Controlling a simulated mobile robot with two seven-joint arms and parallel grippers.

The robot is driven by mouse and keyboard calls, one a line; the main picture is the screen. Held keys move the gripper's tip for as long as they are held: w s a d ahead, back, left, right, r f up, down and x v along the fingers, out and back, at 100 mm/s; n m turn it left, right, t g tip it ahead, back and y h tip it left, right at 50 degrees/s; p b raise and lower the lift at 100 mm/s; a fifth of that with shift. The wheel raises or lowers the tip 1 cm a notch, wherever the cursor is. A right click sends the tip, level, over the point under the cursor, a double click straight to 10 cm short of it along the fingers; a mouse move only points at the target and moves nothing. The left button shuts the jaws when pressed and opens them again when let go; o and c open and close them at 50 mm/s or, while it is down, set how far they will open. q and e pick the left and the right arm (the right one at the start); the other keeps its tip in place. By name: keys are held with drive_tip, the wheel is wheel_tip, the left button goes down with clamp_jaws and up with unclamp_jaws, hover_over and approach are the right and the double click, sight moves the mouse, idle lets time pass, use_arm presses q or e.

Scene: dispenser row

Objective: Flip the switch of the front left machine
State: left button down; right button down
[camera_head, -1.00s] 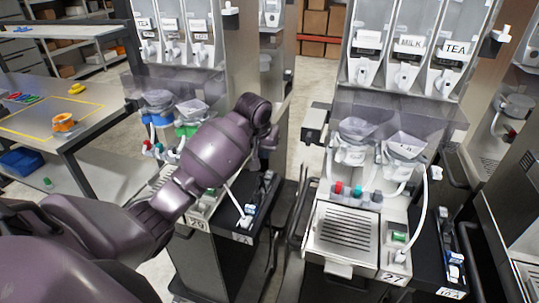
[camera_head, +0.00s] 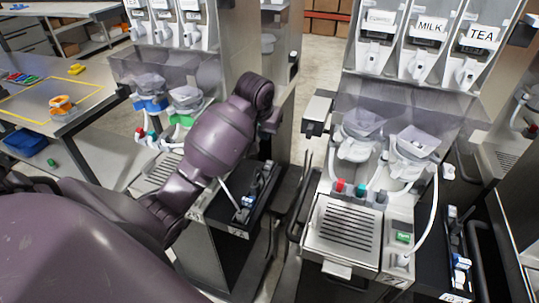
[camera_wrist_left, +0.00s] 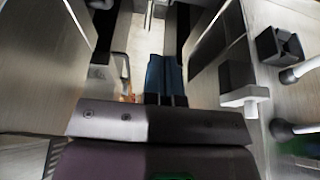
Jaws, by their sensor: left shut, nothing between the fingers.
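The front left machine (camera_head: 172,55) is a metal dispenser with funnels, partly covered by my left arm. My left gripper (camera_head: 269,122) is at its right side in the head view, its fingertips hard to make out there. In the left wrist view its two dark blue fingers (camera_wrist_left: 165,76) are together and empty, pointing into a gap between metal walls. A white lever-like part on a black block (camera_wrist_left: 243,94) is on the right wall there, apart from the fingers. I cannot tell for sure that it is the switch. My right gripper is not in view.
Another dispenser (camera_head: 345,228) stands to the right, with a dark box (camera_head: 317,115) on its left side. A narrow gap separates the machines. A table with a yellow outline (camera_head: 50,95) and an orange object (camera_head: 62,105) is at the left.

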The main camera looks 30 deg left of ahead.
sight(269, 162)
use_arm(q)
drive_tip(key=x, duration=1)
drive_tip(key=shift+f+p, duration=0.3)
drive_tip(key=shift+f, duration=0.75)
